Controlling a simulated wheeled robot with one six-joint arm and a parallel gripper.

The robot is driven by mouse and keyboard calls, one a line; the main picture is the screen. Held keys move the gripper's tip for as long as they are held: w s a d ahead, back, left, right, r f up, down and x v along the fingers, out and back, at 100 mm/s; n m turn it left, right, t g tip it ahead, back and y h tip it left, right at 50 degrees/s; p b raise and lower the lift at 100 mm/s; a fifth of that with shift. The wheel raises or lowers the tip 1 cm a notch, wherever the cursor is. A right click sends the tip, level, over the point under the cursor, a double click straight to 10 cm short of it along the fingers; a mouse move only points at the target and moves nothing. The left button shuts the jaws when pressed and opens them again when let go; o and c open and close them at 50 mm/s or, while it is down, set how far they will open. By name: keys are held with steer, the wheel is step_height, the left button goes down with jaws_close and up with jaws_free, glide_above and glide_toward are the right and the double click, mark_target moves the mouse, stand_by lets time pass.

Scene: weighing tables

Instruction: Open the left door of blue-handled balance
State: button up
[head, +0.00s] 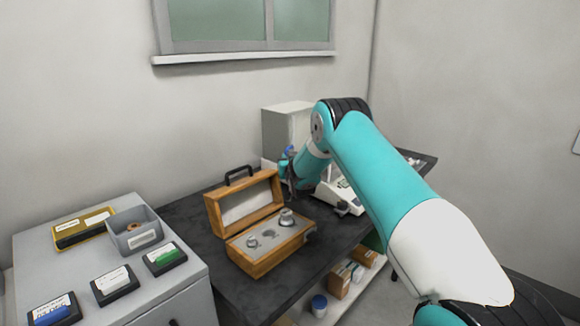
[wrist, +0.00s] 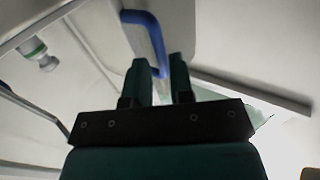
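The blue handle (wrist: 152,35) of the balance runs down from the top of the wrist view, and its lower end sits between my fingertips. It is fixed to a pale panel (wrist: 215,45), which looks like the balance's door. My gripper (wrist: 160,75) has its two dark fingers apart, with a narrow gap around the handle's end. I cannot tell whether either finger touches it. In the head view, my gripper (head: 293,178) is at the back of the dark table, and my arm hides much of the white balance (head: 345,197). A small blue patch shows beside the gripper.
An open wooden weight box (head: 262,258) stands on the dark table (head: 205,248) in front of the balance. A grey box-shaped thing (head: 285,133) stands behind my gripper. A grey cabinet (head: 185,285) with small cases on top is at left. Boxes (head: 345,280) lie on a lower shelf.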

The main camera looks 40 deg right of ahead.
steer(key=b+v, duration=0.1)
steer(key=v, duration=0.3)
steer(key=shift+s+a, duration=0.1)
steer(key=shift+s, duration=0.15)
